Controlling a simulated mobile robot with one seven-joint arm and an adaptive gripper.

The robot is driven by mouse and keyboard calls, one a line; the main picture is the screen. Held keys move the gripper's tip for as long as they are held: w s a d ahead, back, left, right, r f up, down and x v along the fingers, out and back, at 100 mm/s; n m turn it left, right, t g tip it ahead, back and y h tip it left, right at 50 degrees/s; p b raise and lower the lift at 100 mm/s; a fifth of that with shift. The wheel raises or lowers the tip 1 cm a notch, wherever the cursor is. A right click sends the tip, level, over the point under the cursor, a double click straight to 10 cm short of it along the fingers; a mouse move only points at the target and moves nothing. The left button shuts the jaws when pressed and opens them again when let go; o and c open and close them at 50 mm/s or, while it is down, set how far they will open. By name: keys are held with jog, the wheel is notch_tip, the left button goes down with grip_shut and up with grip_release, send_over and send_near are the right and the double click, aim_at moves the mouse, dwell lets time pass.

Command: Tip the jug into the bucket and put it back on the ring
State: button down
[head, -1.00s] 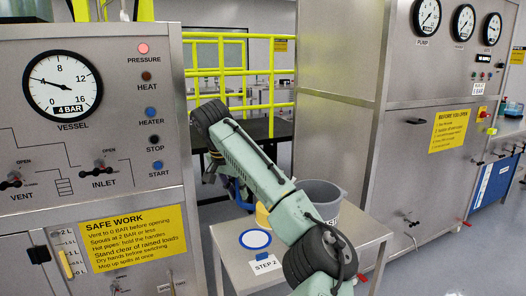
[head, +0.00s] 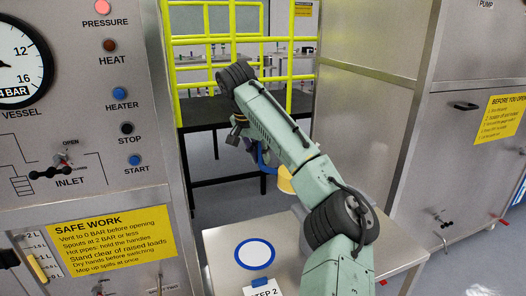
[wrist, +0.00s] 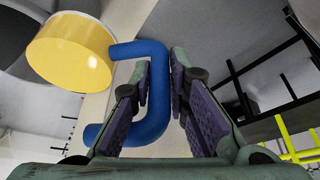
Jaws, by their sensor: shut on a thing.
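The yellow jug (head: 286,181) with a blue handle (head: 264,160) shows partly behind my arm in the head view, above the table's far side. In the wrist view the jug (wrist: 72,52) is at upper left, and its blue handle (wrist: 150,118) passes between my fingers. My gripper (wrist: 161,78) is shut on that handle. My arm hides most of the jug in the head view, so its tilt is unclear. The blue-rimmed ring (head: 271,250) lies empty on the table. The grey bucket is mostly hidden behind my arm in the head view.
The steel table (head: 222,240) carries a STEP 2 card (head: 263,293). The control panel (head: 85,190) stands close on the left, and a steel cabinet (head: 450,150) on the right. Yellow railings (head: 190,60) and a dark platform (head: 200,110) are behind.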

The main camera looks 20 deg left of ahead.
jog(key=shift+s+r, duration=0.1)
jog(key=shift+s+d+r+m+t+y+b, duration=0.15)
jog(key=shift+d+r+y+b, duration=0.15)
jog(key=shift+r+y, duration=0.45)
jog(key=shift+w+d+r+m+t+y+b, duration=0.15)
jog(key=shift+d+r+y, duration=0.3)
jog(key=shift+r, duration=0.6)
jog(key=shift+s+d+r+m+y+b, duration=0.15)
jog(key=shift+d+r+y+b, duration=0.2)
jog(key=shift+r+y, duration=0.4)
jog(key=shift+d+r, duration=0.2)
jog(key=shift+r, duration=0.2)
jog(key=shift+s+d+r+y+b, duration=0.1)
jog(key=shift+d+r+y+b, duration=0.15)
jog(key=shift+d+y+b, duration=0.3)
jog(key=shift+d+r, duration=0.15)
jog(key=shift+r, duration=0.05)
